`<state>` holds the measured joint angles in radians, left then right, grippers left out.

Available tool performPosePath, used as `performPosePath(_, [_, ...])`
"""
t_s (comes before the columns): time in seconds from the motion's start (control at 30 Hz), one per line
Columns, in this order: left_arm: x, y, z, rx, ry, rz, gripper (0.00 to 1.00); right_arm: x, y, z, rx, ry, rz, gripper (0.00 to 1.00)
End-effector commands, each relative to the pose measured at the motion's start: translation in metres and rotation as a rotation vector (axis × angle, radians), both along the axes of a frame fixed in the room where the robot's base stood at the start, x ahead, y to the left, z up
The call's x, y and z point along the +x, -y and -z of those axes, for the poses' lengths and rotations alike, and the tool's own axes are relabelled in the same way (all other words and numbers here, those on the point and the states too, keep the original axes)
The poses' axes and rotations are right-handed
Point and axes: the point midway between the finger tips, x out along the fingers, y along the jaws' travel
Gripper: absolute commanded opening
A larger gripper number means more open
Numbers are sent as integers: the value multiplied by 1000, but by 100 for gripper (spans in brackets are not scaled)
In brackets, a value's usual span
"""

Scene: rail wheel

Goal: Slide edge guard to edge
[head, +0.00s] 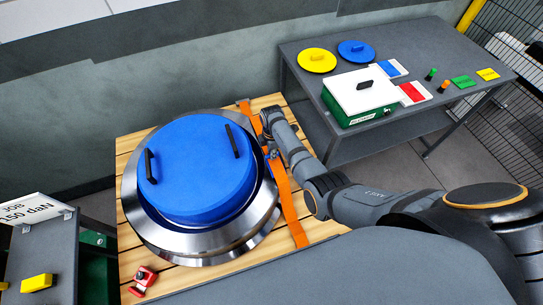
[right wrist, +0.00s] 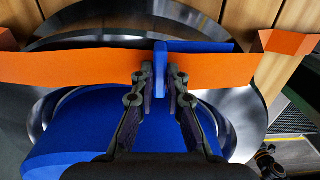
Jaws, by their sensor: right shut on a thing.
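A steel rail wheel (head: 255,222) lies flat on a slatted wooden pallet, under a blue round cover (head: 195,175) with two black handles. An orange strap (head: 287,205) runs across the wheel's right side; it spans the right wrist view (right wrist: 70,66). The blue edge guard (right wrist: 200,47) sits at the strap, its upright tab in front of the orange band. My right gripper (right wrist: 161,78) is shut on that tab. In the head view my right gripper (head: 271,153) is at the wheel's right rim, partly hiding the guard. My left gripper is out of view.
A red buckle-like part (head: 143,279) lies on the pallet's front left corner (head: 125,290). A grey table (head: 300,57) at the right back holds a green box (head: 350,108), yellow and blue discs and small coloured items. A grey stand (head: 45,255) is at left.

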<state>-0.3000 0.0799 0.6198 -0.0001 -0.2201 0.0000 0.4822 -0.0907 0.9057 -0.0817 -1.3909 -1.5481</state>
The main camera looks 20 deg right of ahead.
Motion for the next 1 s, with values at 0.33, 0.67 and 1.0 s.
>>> performPosePath(0.33, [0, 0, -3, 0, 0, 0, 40, -4, 0, 0, 1, -4, 0, 0])
performPosePath(0.67, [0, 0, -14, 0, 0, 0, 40, -18, 0, 0, 0, -5, 0, 0])
performPosePath(1.0, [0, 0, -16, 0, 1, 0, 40, -31, 1, 2, 0, -4, 0, 0])
